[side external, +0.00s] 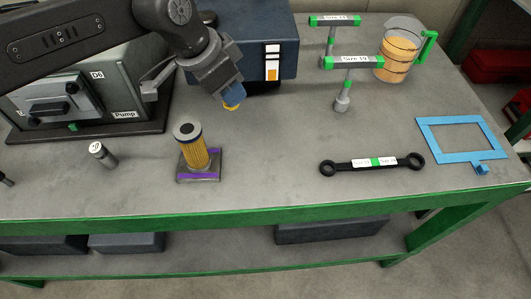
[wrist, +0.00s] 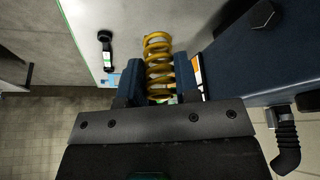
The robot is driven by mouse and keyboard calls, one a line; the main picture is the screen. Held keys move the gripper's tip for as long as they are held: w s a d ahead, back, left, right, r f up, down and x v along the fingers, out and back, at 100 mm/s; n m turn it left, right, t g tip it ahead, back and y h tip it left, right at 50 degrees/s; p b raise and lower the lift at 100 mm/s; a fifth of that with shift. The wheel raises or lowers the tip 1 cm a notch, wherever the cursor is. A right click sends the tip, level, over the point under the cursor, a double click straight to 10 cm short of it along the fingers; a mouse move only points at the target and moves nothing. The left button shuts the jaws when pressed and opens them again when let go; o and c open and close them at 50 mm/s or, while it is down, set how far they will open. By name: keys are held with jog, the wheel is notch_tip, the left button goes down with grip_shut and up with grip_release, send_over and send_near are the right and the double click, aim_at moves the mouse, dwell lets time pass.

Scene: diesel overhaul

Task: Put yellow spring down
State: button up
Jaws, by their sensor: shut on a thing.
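The yellow spring (wrist: 158,58) is a coil held between the blue jaw pads of my gripper (wrist: 158,80) in the wrist view. In the side view my gripper (side external: 229,94) hangs above the grey bench top, in front of the dark blue box. A small yellow end of the spring (side external: 233,104) pokes out below the blue jaws. Most of the spring is hidden by the jaws there. It looks to be held clear of the bench.
A blue box (side external: 250,45) is behind. A black wrench (side external: 372,164), blue frame (side external: 462,140), T-handle tools (side external: 345,80) and measuring jug (side external: 398,50) lie right. The bench front centre is clear.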

jog(key=s+d+f+m, duration=0.1)
jog(key=s+d+f, duration=0.3)
jog(key=s+d, duration=0.2)
jog(key=shift+f, duration=4.7)
jog(key=shift+f, duration=0.1)
jog(key=o, duration=0.9)
jog(key=shift+r, duration=0.2)
jog(key=v, duration=1.1)
jog(key=shift+a+r, duration=0.35)
